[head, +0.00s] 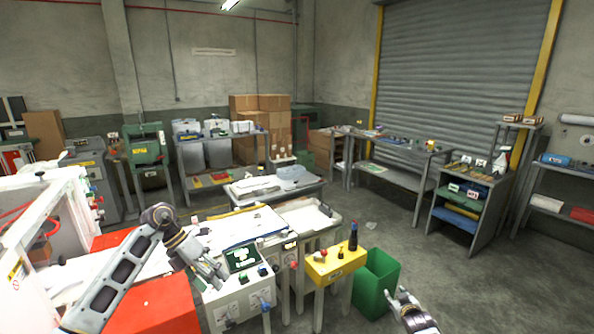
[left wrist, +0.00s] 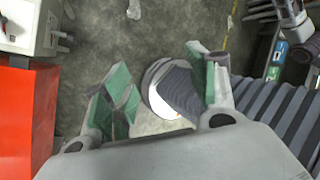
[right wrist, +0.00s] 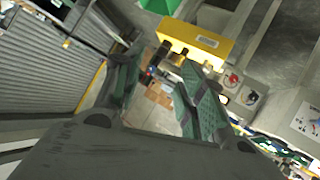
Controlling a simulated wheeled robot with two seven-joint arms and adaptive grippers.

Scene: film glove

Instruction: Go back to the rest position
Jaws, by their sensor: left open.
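My left arm comes in from the lower left of the head view. My left gripper (head: 219,284) hangs in front of the white control box with the green screen, pointing down and right. In the left wrist view its green-padded fingers (left wrist: 160,85) stand apart with no object held between them. My right gripper (head: 408,300) is at the bottom edge of the head view, right of the green bin, and is partly cut off. In the right wrist view its green-padded fingers (right wrist: 158,92) stand apart, with nothing held between them.
A white control box (head: 240,295), a yellow button box (head: 336,262) and a green bin (head: 377,283) stand close by. A red cabinet (head: 160,305) and white machine (head: 50,215) are at left. Shelves (head: 470,205) line the shutter. Open floor (head: 480,285) lies at right.

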